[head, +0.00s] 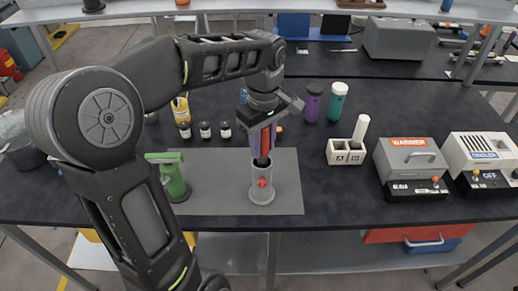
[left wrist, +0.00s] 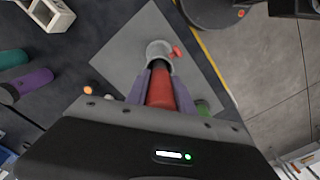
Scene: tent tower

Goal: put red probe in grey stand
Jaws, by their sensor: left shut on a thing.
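My left gripper (head: 263,140) is shut on the red probe (head: 265,143), which hangs roughly upright with its dark end down. The grey stand (head: 261,194) is an open cylinder on the grey mat, with a red spot on its front. The probe's dark lower end overlaps the stand's mouth; how deep it sits is hard to tell. In the left wrist view the red probe (left wrist: 161,92) lies between the purple-grey fingers and points at the stand's ring (left wrist: 152,49). My right gripper is not in view.
A green stand-like tool (head: 174,180) is left of the grey stand on the grey mat (head: 288,170). Small jars (head: 205,130) stand behind. Purple (head: 312,104) and teal (head: 337,102) bottles, a white two-slot holder (head: 345,152) and a warmer box (head: 408,160) are to the right.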

